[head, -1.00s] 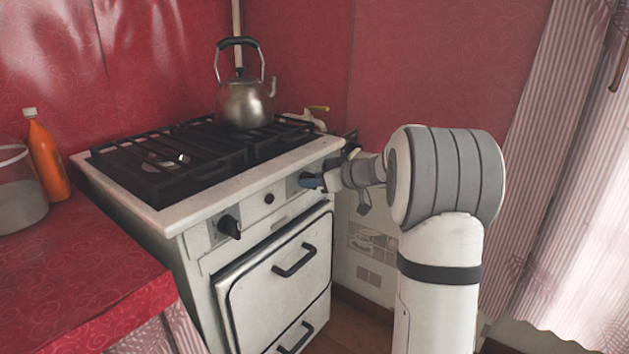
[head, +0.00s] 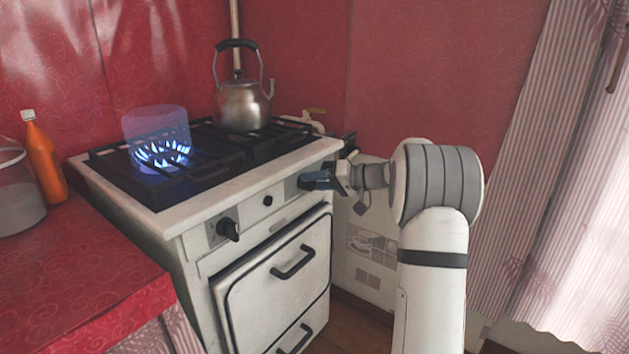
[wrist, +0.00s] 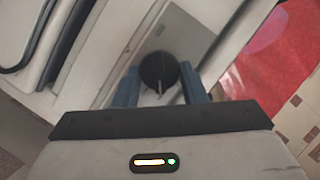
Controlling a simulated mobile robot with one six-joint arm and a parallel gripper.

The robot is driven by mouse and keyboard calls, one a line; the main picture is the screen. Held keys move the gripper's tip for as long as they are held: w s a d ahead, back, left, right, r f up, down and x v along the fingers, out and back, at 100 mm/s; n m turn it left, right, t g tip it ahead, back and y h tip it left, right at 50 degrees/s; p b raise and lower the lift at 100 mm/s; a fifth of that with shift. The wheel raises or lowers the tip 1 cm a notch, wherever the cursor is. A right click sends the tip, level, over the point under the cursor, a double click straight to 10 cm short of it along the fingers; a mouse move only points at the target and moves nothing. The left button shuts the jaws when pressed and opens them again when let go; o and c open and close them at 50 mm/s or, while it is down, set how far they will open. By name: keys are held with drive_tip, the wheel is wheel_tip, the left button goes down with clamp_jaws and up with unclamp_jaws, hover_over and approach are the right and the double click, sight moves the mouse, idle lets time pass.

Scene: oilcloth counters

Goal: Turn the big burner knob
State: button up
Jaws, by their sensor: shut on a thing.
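The big burner knob (wrist: 158,68) is round and black with a pale pointer line, and sits on the stove's front panel. In the wrist view it lies between the two blue fingers of my gripper (wrist: 160,84), which is shut on it. In the head view my gripper (head: 316,181) is at the right end of the panel and hides most of that knob. A ring of blue flame (head: 163,155) burns on the left burner of the white stove (head: 277,185).
Another black knob (head: 228,229) is at the panel's left end, with a small one (head: 267,200) between. A metal kettle (head: 243,105) stands at the back of the stove top. An oven handle (head: 293,262) juts out below. An orange bottle (head: 45,158) stands on the red counter (head: 85,265).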

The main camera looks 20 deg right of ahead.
drive_tip(key=m+y+p, duration=0.1)
drive_tip(key=m+y, duration=0.1)
drive_tip(key=m, duration=0.1)
drive_tip(key=shift+f+m+p, duration=0.1)
drive_tip(key=shift+m+p, duration=0.2)
drive_tip(key=shift+p, duration=0.1)
drive_tip(key=m+y+p, duration=0.1)
drive_tip(key=m, duration=0.2)
drive_tip(key=shift+f+p, duration=0.15)
drive_tip(key=shift+p, duration=0.25)
drive_tip(key=m+t+p, duration=0.1)
drive_tip(key=m, duration=0.1)
drive_tip(key=m+y+p, duration=0.1)
drive_tip(key=m, duration=0.1)
drive_tip(key=shift+f+m+t+p, duration=0.2)
drive_tip(key=shift+m+t+p, duration=0.1)
drive_tip(key=shift+m+t, duration=0.1)
drive_tip(key=shift+f+m+t+y+p, duration=0.15)
drive_tip(key=shift+m+t+p, duration=0.4)
drive_tip(key=shift+m, duration=0.6)
drive_tip(key=shift+f+m+t+y+p, duration=0.15)
drive_tip(key=shift+m+t+p, duration=0.35)
drive_tip(key=shift+m, duration=0.65)
drive_tip(key=shift+a+m, duration=0.1)
drive_tip(key=shift+m, duration=0.2)
drive_tip(key=o, duration=1)
drive_tip(key=p+v, duration=0.1)
drive_tip(key=v, duration=0.7)
